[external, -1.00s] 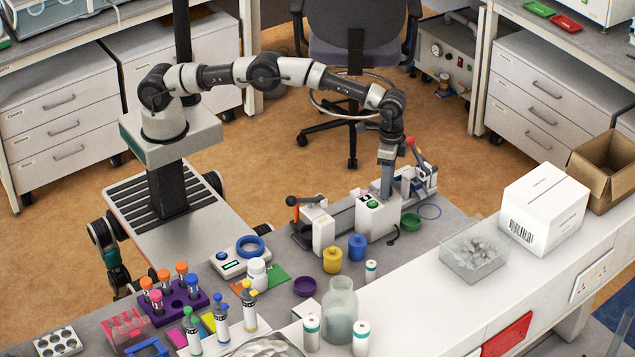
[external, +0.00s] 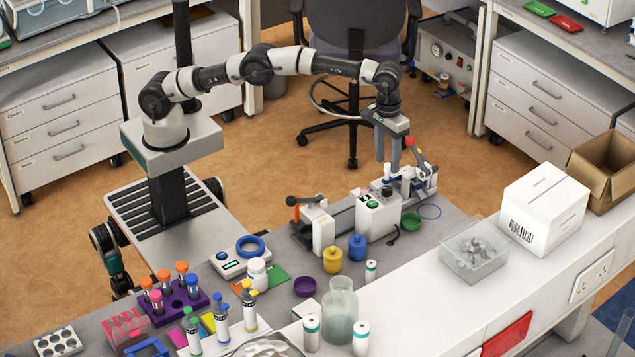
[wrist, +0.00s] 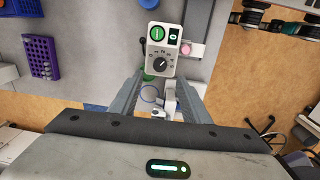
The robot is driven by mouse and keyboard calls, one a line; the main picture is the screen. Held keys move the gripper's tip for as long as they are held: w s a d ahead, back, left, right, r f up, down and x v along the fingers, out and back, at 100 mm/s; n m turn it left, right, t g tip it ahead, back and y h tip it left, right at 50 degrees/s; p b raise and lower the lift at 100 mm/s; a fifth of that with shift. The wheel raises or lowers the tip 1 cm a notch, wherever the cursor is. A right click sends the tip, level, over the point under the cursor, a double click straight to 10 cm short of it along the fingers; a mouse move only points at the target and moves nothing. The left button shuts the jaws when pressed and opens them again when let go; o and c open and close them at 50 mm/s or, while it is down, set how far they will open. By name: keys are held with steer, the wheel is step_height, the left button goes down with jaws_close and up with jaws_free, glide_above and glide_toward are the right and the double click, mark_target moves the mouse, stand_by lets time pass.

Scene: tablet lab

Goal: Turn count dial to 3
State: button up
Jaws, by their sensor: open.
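The count dial (wrist: 159,63) is a dark round knob with a pale pointer, set in a ring of small marks on the white control box (wrist: 152,73). Its numbers are too small to read, so I cannot tell the setting. In the external view, the control box (external: 377,217) stands on the bench, with the small dark dial (external: 387,191) on top. My gripper (external: 387,160) is above the dial, pointing down, open and empty. In the wrist view my gripper's fingers (wrist: 160,76) are apart, either side of the lower box, with the dial showing between them.
An orange-handled unit (external: 319,224) stands left of the box. Yellow (external: 333,260) and blue (external: 357,247) containers stand in front. A red-knobbed lever (external: 414,147) rises close right.

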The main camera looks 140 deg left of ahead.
step_height(320, 180, up, 9)
steer(key=p, duration=0.3)
steer(key=d+r+m+t+b, duration=0.1)
steer(key=d+r+m, duration=0.3)
steer(key=d+r, duration=0.6)
steer(key=shift+w+d+r+m+y+b, duration=0.3)
steer(key=shift+w+d+r+b, duration=0.1)
steer(key=shift+d, duration=0.9)
